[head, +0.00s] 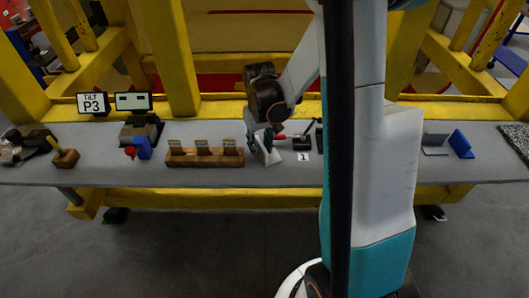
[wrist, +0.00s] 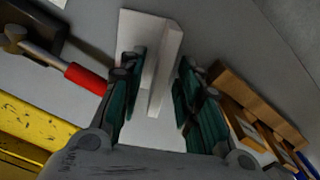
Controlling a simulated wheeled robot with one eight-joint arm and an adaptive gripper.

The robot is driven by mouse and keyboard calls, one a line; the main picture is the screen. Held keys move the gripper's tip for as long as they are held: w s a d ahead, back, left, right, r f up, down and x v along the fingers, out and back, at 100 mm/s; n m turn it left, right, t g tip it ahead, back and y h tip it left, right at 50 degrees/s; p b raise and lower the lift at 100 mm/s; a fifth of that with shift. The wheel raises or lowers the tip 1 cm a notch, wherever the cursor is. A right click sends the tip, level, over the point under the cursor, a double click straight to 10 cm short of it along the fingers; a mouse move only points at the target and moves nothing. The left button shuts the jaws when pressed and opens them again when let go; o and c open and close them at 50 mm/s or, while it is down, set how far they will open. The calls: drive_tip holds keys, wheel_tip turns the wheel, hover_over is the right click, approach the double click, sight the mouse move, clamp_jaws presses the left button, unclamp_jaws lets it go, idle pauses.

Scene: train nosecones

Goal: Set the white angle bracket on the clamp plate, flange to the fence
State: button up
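The white angle bracket (wrist: 137,32) lies on the grey bench in the wrist view, one flange flat and the other standing up. My gripper (wrist: 161,70) is open around it, with the upright flange between the two green-padded fingers. Gaps show on both sides of that flange. In the head view my gripper (head: 261,142) is low over the bench and partly covers the bracket (head: 271,157). A dark clamp with a red handle (wrist: 86,78) is left of the bracket in the wrist view. I cannot tell for sure which part is the clamp plate or fence.
In the head view, a wooden rack (head: 204,158) with several slots stands just left of my gripper. A dark clamp base (head: 302,143) and a "1" label (head: 303,156) are just right. A blue upright piece (head: 461,143) stands far right. Yellow beams rise behind the bench.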

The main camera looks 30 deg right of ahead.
clamp_jaws()
drive_tip(key=shift+r, duration=0.15)
